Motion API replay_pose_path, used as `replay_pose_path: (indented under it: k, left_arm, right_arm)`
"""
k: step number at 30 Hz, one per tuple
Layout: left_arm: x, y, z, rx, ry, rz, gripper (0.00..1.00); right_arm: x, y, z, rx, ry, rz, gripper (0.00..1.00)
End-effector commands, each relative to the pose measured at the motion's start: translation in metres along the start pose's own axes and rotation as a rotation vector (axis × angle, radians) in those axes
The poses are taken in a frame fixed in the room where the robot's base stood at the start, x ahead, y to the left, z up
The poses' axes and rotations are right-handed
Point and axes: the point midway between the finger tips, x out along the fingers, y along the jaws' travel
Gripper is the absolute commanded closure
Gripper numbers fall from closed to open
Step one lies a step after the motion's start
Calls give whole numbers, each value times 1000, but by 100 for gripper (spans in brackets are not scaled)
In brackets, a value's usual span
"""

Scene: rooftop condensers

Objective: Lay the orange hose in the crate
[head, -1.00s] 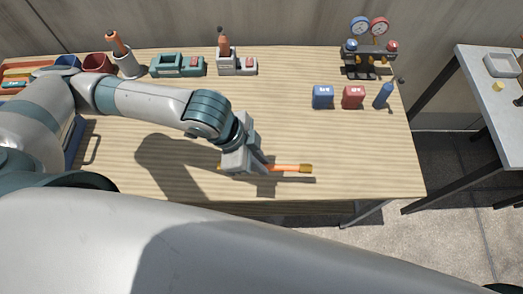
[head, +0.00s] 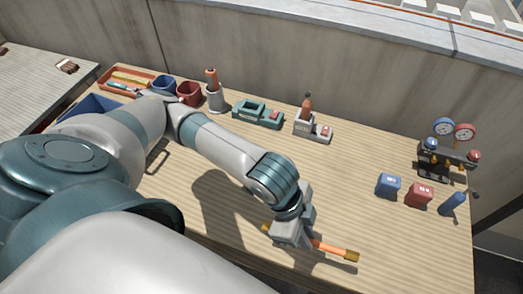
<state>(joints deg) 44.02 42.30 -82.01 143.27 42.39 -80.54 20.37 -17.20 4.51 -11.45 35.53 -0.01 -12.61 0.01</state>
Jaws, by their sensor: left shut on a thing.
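The orange hose (head: 335,249) is a short orange length with brass-coloured ends. My left gripper (head: 298,238) is shut on it near the front edge of the wooden bench; one end sticks out on each side of the jaws. The hose is low over the bench top with its shadow close by; I cannot tell whether it touches the wood. A blue crate (head: 88,104) stands at the bench's left end, mostly hidden behind my left arm, so its inside is barely seen. My right gripper is not in view.
Blue (head: 389,184) and red (head: 419,194) blocks stand right. The bench middle is clear.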

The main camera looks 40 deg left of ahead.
Motion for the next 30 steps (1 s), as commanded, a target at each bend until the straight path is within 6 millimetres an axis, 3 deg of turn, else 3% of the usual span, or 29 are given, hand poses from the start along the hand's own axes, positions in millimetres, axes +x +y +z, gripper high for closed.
replay_pose_path:
  k: [5, 9, 15, 18, 23, 30]
  left_arm:
    - [2, -40, -2, -178, -9, -91, 100]
    - [-1, -91, 2, -423, -14, -202, 100]
    - [-16, -161, 24, -834, -11, -364, 100]
    - [-24, -185, 38, -1003, -6, -423, 100]
    - [-32, -205, 54, -1164, -2, -478, 100]
    - [-35, -209, 57, -1197, 0, -489, 100]
  right_arm:
    - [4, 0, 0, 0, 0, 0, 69]
    - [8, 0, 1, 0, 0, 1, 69]
    - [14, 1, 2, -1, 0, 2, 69]
    - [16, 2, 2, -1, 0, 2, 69]
    - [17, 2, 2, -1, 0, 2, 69]
    - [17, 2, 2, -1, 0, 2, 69]
